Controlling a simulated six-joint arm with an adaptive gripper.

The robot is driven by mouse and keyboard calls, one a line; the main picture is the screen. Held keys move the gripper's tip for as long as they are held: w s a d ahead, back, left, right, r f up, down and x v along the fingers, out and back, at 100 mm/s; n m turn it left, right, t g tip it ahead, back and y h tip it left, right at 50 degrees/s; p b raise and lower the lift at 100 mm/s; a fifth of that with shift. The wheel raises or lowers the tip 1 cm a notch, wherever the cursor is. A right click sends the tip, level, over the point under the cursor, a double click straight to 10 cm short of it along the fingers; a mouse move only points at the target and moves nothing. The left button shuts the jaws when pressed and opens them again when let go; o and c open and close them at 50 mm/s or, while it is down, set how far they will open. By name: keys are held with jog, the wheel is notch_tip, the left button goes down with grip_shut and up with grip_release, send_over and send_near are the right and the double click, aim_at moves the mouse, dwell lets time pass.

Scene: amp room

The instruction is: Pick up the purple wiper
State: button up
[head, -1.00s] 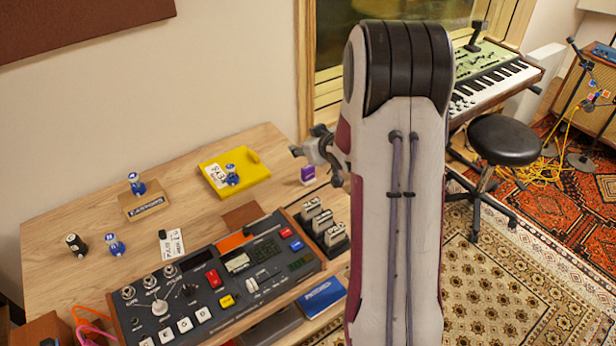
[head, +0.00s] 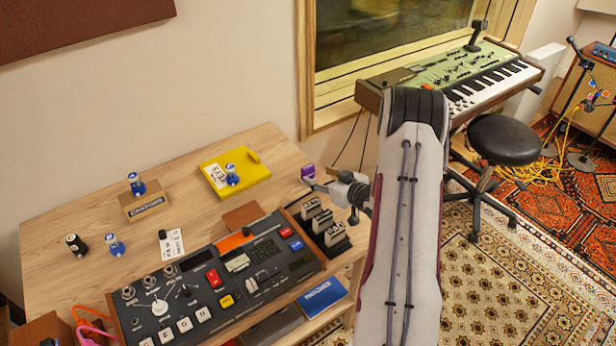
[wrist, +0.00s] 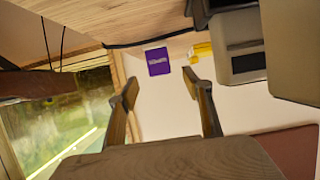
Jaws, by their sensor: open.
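The purple wiper (head: 307,170) stands at the right end of the wooden desk in the head view, its lower part hidden by my gripper. My gripper (head: 318,180) is low on the near right side of it, with its fingers pointing toward the desk. In the wrist view the wiper (wrist: 158,61) shows its purple face with pale lettering, beyond and roughly between the fingertips. My gripper (wrist: 160,80) is open and empty there, with a gap visible between both fingers and nothing held.
Black-and-white blocks in a dark holder (head: 325,230) stand close to my gripper on the near side. A yellow tray (head: 255,176) with a blue-and-white stamp lies left of the wiper. The control console (head: 215,280) fills the desk's front. A keyboard (head: 490,85) stands behind my arm.

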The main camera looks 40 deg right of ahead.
aim_at(310, 171)
jog(key=shift+f, duration=0.1)
dwell(0.3)
jog(key=shift+x, duration=1.25)
jog(key=shift+x, duration=2.6)
jog(key=shift+d, duration=0.1)
jog(key=c, duration=1.2)
